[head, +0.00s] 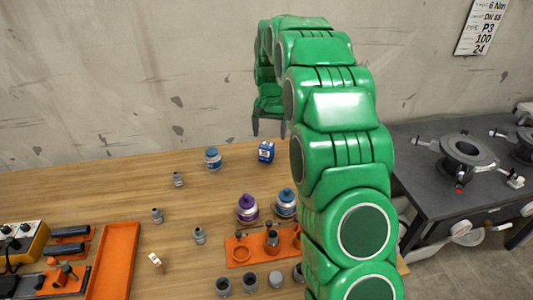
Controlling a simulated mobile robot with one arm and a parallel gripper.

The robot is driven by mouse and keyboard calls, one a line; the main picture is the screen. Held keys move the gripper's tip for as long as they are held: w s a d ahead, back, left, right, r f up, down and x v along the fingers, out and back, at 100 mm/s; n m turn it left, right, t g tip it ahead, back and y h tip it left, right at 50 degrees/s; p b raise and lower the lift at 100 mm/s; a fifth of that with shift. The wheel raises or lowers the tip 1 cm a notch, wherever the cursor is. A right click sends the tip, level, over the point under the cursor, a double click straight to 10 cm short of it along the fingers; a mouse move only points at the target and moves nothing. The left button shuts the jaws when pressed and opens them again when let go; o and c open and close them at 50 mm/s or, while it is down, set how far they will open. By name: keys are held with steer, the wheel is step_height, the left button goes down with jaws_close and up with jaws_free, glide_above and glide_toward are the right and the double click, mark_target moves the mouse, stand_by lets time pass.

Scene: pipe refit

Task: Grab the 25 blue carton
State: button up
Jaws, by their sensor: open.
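A small blue carton (266,152) with a pale label stands on the wooden table (60,195) near its back edge; the number on it is too small to read. My green arm arches over the table from the right. My gripper (270,128) points down, open, and appears just above the carton in the picture. I see nothing between its fingers. How far the fingertips are from the carton in depth, I cannot tell. The arm partly hides the gripper.
A blue-capped jar (212,158) stands left of the carton. Purple (247,207) and blue (286,203) jars stand nearer, by an orange holder (240,250). Small grey fittings (178,179) are scattered left. An orange tray (115,262) lies front left. A wall stands behind.

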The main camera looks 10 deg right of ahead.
steer(key=m, duration=0.2)
glide_above(267, 151)
steer(key=w, duration=0.2)
steer(key=f, duration=1.1)
steer(key=shift+w+d+f, duration=0.1)
steer(key=shift+d+f, duration=0.2)
steer(key=shift+f, duration=0.05)
steer(key=shift+w+a+f, duration=0.1)
steer(key=shift+w+f, duration=0.05)
steer(key=shift+f, duration=1.9)
steer(key=shift+w+f, duration=0.1)
steer(key=shift+f, duration=1.95)
steer(key=c, duration=1.1)
steer(key=shift+o, duration=0.2)
steer(key=shift+r, duration=0.15)
